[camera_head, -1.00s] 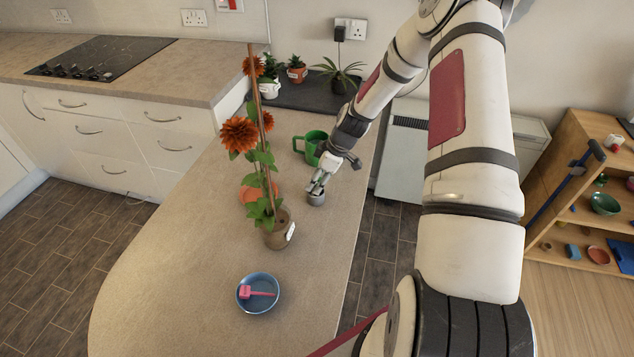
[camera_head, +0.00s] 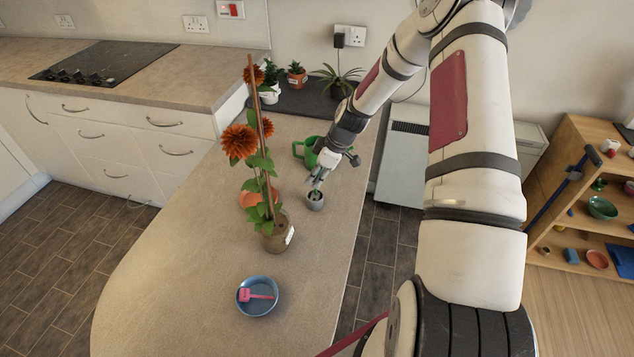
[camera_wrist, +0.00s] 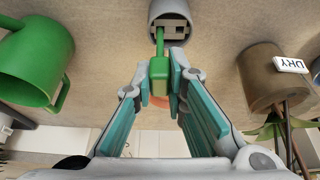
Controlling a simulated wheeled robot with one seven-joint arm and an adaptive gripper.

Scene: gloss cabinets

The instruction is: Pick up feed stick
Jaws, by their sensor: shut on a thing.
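The feed stick (camera_wrist: 160,67) has a green handle and a thin green stem in the wrist view. Its stem reaches into the small grey pot (camera_wrist: 170,22), which has a slotted top. My gripper (camera_wrist: 161,80) is shut on the green handle, with a teal pad on each side. In the head view my gripper (camera_head: 318,182) is just above the grey pot (camera_head: 315,204) on the counter. The stick is too small to make out clearly there.
A green watering can (camera_head: 308,150) stands close behind my gripper; it also shows in the wrist view (camera_wrist: 35,62). A potted orange flower (camera_head: 277,236) stands to the left, beside an orange saucer (camera_head: 250,199). A blue bowl (camera_head: 258,308) holds a pink tool.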

